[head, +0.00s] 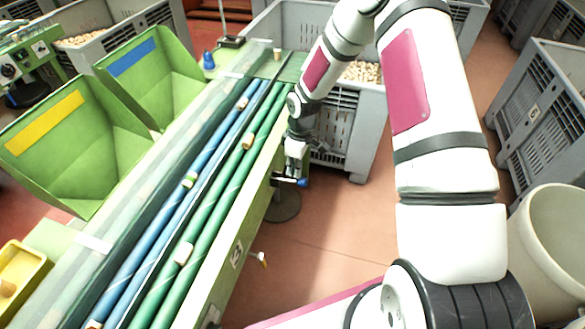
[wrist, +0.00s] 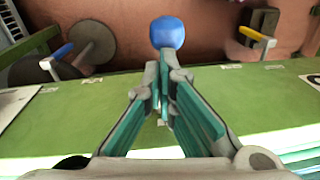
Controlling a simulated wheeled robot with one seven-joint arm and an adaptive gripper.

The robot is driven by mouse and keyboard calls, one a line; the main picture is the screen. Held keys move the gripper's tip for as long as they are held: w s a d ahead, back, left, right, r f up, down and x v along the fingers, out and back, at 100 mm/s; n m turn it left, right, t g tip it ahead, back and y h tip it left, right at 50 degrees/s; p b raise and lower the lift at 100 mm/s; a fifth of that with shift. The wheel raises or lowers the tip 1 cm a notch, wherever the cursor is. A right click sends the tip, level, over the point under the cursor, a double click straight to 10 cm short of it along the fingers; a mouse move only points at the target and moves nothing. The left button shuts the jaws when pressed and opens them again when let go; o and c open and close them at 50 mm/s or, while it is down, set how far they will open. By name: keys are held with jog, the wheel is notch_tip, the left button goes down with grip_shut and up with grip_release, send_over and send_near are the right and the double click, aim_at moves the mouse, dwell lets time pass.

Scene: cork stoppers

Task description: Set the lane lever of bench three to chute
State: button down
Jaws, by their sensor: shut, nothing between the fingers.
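The green bench marked 3 (head: 238,252) runs along the middle of the head view. A lever with a blue knob (head: 303,182) sticks out from its right side, and the knob shows in the wrist view (wrist: 167,32). My gripper (head: 297,172) is at this lever. In the wrist view my gripper (wrist: 160,88) has its fingers together, with the knob just beyond the tips. Whether they touch the lever is unclear, and its stem is mostly hidden behind them. Small white labels (wrist: 231,66) on the bench are too small to read.
Blue and green lanes (head: 187,250) carry corks. A grey crate (head: 345,130) stands behind my gripper. The floor (head: 310,235) nearby is clear.

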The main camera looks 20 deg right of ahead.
aim_at(302, 182)
jog(key=shift+s+d+f+t+y+b, duration=0.1)
jog(key=shift+s+d+f+t+y, duration=0.25)
jog(key=shift+f, duration=0.55)
jog(key=shift+s+d+f+t+y+b, duration=0.1)
jog(key=shift+d+f+t+y, duration=0.3)
jog(key=shift+f, duration=0.55)
jog(key=shift+s+d+f+t+y+b, duration=0.1)
jog(key=shift+s+d+f+t+y, duration=0.1)
jog(key=shift+f+y, duration=0.55)
jog(key=shift+f, duration=0.25)
